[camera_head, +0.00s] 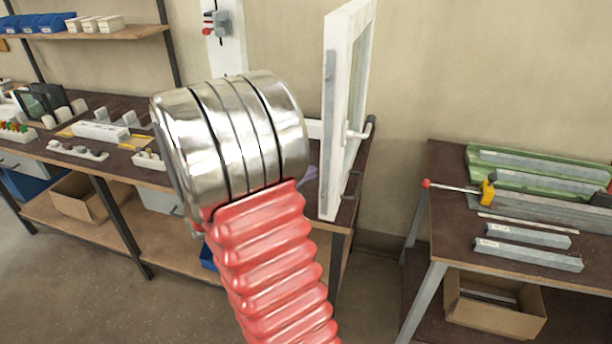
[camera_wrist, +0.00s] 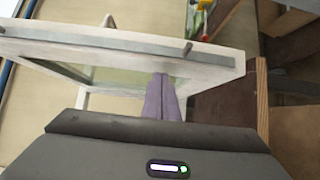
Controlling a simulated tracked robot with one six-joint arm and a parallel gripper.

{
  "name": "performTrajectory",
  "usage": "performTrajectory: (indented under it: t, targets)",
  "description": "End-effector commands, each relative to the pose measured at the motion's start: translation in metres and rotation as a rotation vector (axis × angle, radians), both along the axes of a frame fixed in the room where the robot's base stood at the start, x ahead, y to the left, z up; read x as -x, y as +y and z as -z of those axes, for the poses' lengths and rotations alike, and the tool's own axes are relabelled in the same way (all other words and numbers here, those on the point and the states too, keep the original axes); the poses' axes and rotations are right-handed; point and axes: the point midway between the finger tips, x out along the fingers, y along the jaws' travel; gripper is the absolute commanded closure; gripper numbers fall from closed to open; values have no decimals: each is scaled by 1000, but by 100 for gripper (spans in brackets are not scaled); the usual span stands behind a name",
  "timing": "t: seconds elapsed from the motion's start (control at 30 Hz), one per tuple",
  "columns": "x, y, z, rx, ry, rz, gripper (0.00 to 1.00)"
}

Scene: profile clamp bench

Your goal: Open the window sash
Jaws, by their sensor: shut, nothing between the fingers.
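The white window sash (camera_head: 331,110) stands upright in the head view, turned almost edge-on and swung out from the wall. A light lever handle (camera_head: 357,134) shows on its right face. In the wrist view the sash (camera_wrist: 75,50) lies across the upper picture, with a dark strip along its edge. My gripper (camera_wrist: 162,86) shows there as two purple fingers, shut and empty, their tips at the sash's near frame edge. I cannot tell whether they touch it. In the head view my arm hides most of the gripper and the lower window frame.
A white upright with a red-handled fitting (camera_head: 209,27) stands behind my arm. A shelved workbench (camera_head: 120,165) with small parts is at left. At right a table (camera_head: 455,245) bears metal profiles and a yellow-and-red clamp (camera_head: 487,190). Floor shows between them.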

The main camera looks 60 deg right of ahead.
Motion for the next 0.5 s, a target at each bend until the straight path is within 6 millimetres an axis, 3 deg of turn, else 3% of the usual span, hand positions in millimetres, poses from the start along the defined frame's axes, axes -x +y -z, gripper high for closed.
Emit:
performTrajectory:
  t: [0.23, 0.5]
  targets:
    - [-24, 9, 1, 0, -1, -2, 100]
    - [-22, 51, 1, -1, -1, -3, 100]
